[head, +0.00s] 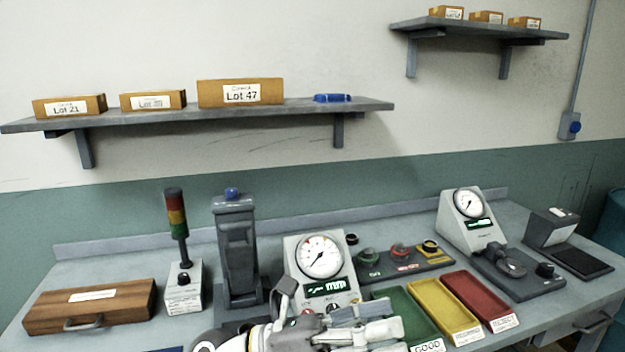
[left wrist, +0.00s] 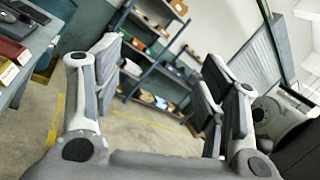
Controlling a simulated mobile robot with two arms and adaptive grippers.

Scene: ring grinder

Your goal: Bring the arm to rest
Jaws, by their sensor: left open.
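My left gripper (head: 385,318) is at the bottom middle of the head view, in front of the bench gauge and partly over the green tray's near left side in the picture. Its fingers point right. In the left wrist view the gripper (left wrist: 160,62) has its two fingers wide apart with nothing between them; beyond is open floor and a shelf rack. My right gripper is not in view.
The bench (head: 395,220) holds a dial gauge (head: 320,256), a second gauge (head: 468,218), green (head: 414,318), yellow (head: 447,305) and red (head: 480,298) trays, a grey press (head: 236,250), a signal lamp (head: 177,215) and a wooden case (head: 90,306). A storage rack (left wrist: 150,60) stands beyond clear floor.

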